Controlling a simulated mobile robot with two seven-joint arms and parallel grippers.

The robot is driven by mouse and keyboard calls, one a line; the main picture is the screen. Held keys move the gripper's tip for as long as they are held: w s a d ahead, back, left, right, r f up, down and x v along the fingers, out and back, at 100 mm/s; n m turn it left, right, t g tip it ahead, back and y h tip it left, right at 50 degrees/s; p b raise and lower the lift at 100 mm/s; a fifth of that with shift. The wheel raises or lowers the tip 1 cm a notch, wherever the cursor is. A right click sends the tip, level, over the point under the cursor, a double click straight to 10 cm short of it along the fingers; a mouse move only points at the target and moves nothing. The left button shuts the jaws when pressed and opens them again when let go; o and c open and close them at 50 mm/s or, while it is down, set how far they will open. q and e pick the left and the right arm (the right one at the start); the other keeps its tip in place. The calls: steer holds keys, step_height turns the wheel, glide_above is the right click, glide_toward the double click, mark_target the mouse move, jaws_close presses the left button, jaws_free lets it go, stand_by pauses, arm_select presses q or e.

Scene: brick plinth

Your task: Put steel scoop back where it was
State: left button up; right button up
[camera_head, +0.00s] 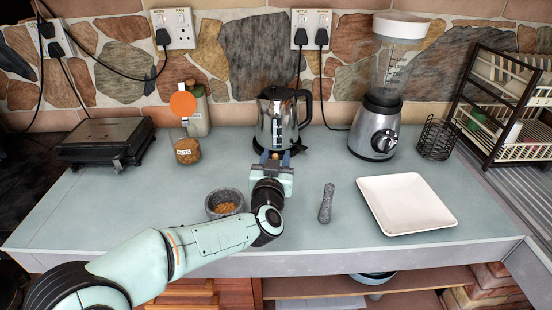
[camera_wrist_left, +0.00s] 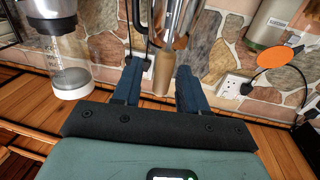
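My left gripper (camera_head: 275,156) is over the counter, just in front of the steel kettle (camera_head: 276,125). In the left wrist view its two blue fingers (camera_wrist_left: 160,75) stand apart. Between them is a tan, rounded handle (camera_wrist_left: 163,82), with a narrow gap showing at its left side. It looks like the scoop's handle; its brown end shows between the fingertips in the head view. Shiny metal lies beyond the handle, and I cannot tell scoop from kettle there. The scoop's bowl is not clearly visible. My right gripper is not in view.
A stone mortar (camera_head: 225,203) with nuts is left of the gripper; a nut jar (camera_head: 187,150) is behind it. A pestle (camera_head: 326,203), white plate (camera_head: 406,203), blender (camera_head: 379,125) and wire basket (camera_head: 436,138) are right. The counter's front left is clear.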

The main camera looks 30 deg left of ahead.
arm_select(q)
steer(key=shift+r, duration=0.15)
steer(key=shift+s+d, duration=0.1)
steer(key=shift+s, duration=0.1)
steer(key=p+v, duration=0.1)
steer(key=v, duration=1)
steer(key=shift+s, duration=0.25)
steer(key=shift+d, duration=0.1)
